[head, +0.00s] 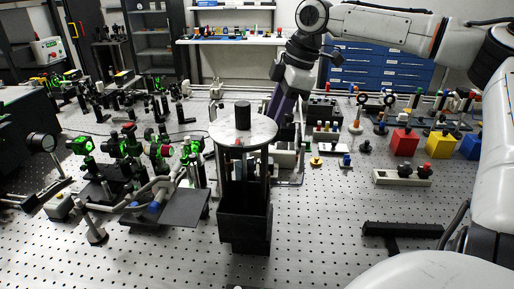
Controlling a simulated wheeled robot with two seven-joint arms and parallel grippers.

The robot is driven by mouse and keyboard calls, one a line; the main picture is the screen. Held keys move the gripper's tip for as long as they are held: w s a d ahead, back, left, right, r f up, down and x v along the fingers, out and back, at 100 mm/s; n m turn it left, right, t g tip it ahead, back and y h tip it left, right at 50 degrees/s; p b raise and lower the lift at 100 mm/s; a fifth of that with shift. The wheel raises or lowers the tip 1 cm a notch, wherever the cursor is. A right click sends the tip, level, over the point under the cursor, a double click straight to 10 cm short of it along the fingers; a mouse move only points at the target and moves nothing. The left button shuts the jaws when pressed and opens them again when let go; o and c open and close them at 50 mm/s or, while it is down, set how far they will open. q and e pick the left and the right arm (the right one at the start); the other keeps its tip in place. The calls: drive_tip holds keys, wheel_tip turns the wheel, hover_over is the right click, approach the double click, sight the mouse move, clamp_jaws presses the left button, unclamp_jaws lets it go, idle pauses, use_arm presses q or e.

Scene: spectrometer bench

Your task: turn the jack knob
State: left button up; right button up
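The jack (245,225) stands on the perforated bench near the middle of the head view. It has a round pale top plate (222,130), dark upright posts and a black box-like base. A short black cylinder (243,115) stands upright on the plate. I cannot clearly make out the jack's knob. My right arm reaches in from the right and bends down behind the jack. Its dark gripper end (283,108) is just behind and right of the plate; the fingertips are hidden or too dark to tell. My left gripper is not in view.
Green-lit optical mounts (130,150) crowd the left, with a dark flat plate (185,207) beside the jack. Red (404,142), yellow (440,145) and blue boxes stand at right. A black bar (402,229) lies at front right. The bench between jack and bar is clear.

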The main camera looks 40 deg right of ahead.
drive_tip(key=w+a+n+g+h, duration=0.2)
drive_tip(key=w+a+n+g, duration=0.15)
drive_tip(key=n, duration=1.35)
drive_tip(key=shift+t, duration=0.25)
wheel_tip(320, 180, down, 10)
drive_tip(key=shift+w+a+r, duration=0.1)
drive_tip(key=shift+w, duration=0.05)
clamp_jaws()
